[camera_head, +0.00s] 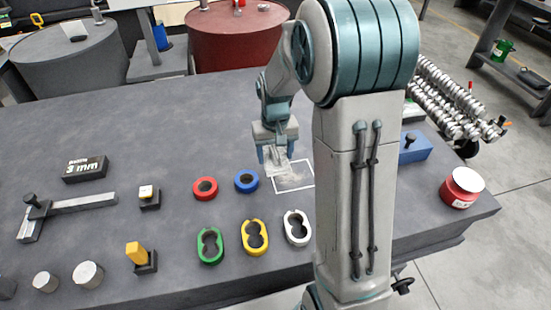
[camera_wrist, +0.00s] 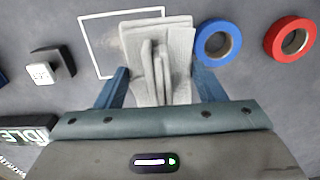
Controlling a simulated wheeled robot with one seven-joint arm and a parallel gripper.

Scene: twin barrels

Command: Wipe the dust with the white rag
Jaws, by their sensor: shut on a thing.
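My gripper (camera_head: 275,155) is shut on a white rag (camera_head: 278,170), low over the grey table. In the wrist view the rag (camera_wrist: 160,60) is bunched between the two blue fingers of my gripper (camera_wrist: 157,88), and its flat part spreads out ahead. The dust (camera_head: 293,175) is a pale patch inside a white square outline on the table. The rag overlaps the left part of this square in the head view. In the wrist view the outline (camera_wrist: 84,45) shows left of the rag, and the rag covers much of the square. I cannot tell whether the rag touches the table.
A blue ring (camera_head: 246,181) and a red ring (camera_head: 205,188) lie left of the square. Green (camera_head: 209,246), yellow (camera_head: 255,237) and white (camera_head: 297,228) holders stand in front. A red jar (camera_head: 461,188) is at the right edge. The table's back left is clear.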

